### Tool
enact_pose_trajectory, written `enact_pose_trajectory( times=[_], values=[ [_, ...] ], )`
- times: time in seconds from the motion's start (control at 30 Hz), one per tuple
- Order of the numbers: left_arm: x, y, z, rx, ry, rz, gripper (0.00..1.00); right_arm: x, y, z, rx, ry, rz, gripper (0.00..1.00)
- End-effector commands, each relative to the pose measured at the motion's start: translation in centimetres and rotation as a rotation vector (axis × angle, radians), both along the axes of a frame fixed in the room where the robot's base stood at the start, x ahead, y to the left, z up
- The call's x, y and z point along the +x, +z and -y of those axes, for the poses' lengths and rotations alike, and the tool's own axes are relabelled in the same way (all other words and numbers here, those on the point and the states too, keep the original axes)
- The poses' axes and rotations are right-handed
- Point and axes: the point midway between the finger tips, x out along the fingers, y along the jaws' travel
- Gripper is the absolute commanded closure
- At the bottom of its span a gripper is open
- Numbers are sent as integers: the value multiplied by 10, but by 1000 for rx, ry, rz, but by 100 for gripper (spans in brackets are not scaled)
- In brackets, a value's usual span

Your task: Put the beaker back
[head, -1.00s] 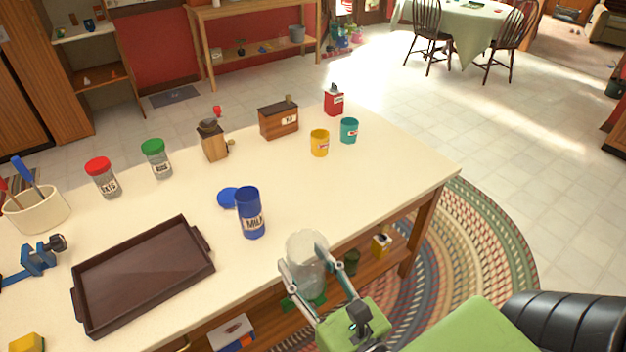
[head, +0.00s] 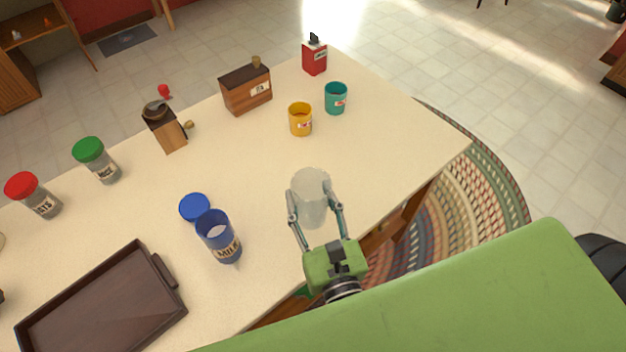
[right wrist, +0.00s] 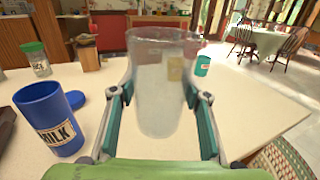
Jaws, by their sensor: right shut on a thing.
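The clear glass beaker (head: 311,199) is upright between the fingers of my right gripper (head: 315,208), which is shut on it. It appears above the table's right part, near the front edge; I cannot tell whether its base touches the table. In the right wrist view the beaker (right wrist: 158,85) fills the middle, and objects show faintly through it. My left gripper is not in view.
On the table (head: 250,170), a blue milk container (head: 218,237) and its blue lid (head: 194,207) stand left of the beaker. A dark tray (head: 100,305) lies front left. Yellow (head: 300,119) and teal (head: 335,98) cups stand behind. The tabletop right of the beaker is clear.

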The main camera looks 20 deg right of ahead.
Motion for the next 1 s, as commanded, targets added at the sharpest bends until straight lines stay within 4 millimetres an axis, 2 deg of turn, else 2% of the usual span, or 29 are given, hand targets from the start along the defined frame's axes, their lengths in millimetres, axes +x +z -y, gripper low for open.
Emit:
enact_pose_trajectory(
  times=[0.03, 0.27, 0.33, 0.4, 0.6, 0.77, 0.83, 1.0],
  values=[
    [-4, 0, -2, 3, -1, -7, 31, 13, -3, 4, -1, -4, 5, 86],
    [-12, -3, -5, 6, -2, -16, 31, 69, -30, 18, 0, -3, 5, 86],
    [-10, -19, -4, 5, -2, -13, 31, 80, -52, 21, 0, -1, 2, 86],
    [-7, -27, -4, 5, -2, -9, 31, 90, -64, 23, 1, -1, 2, 86],
    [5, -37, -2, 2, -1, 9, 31, 106, -80, 27, 2, 0, 2, 86],
    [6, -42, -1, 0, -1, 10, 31, 112, -87, 29, 1, -1, 1, 86],
    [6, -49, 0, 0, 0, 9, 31, 118, -95, 30, 1, -2, 3, 86],
    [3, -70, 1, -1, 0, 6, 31, 115, -120, 30, 1, 0, 0, 86]
  ],
)
